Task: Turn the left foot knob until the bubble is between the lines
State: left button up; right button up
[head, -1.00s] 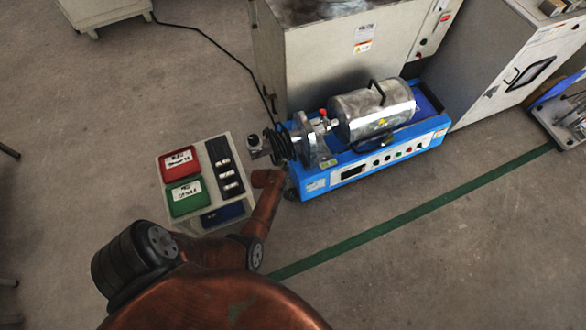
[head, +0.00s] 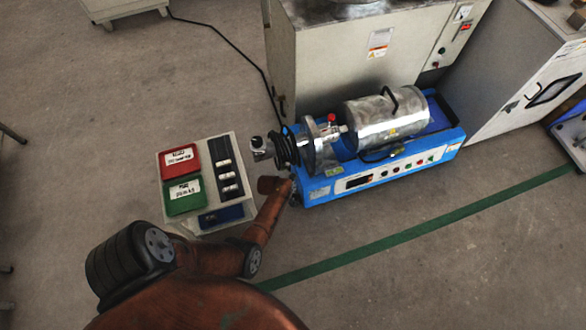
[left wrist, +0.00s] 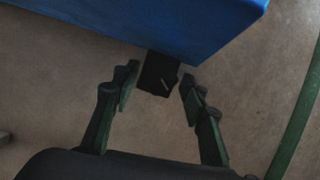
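The blue test machine (head: 325,190) stands on the floor with a metal cylinder (head: 390,120) on top. In the left wrist view its blue underside edge (left wrist: 180,25) runs across the top. The black foot knob (left wrist: 157,76) sits below that edge and bears a pale line. My left gripper (left wrist: 158,80) is open, with a finger to each side of the knob and visible gaps between. In the head view my left gripper (head: 292,192) is small and dark at the machine's left front corner. I cannot make out the bubble or its lines. My right gripper is not in view.
A pale case (head: 185,146) with a red tray (head: 180,161), a green tray (head: 185,195) and dark slots stands left of the machine. Grey cabinets (head: 345,70) stand behind it. A green floor line (head: 400,232) runs in front. The floor around is mostly clear.

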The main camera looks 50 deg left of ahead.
pick_arm(q)
jog(key=c, duration=0.9)
jog(key=shift+w+a+r+m+h+p, duration=0.1)
jog(key=shift+r+m+h+p, duration=0.15)
jog(key=shift+m+p, duration=0.4)
jog(key=shift+f+m+g+h, duration=0.25)
jog(key=shift+m+g+h, duration=0.2)
jog(key=shift+m, duration=0.9)
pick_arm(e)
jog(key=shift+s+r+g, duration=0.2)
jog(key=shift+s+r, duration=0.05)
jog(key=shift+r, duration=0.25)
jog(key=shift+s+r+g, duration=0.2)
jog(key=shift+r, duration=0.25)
pick_arm(q)
jog(key=o, duration=1.2)
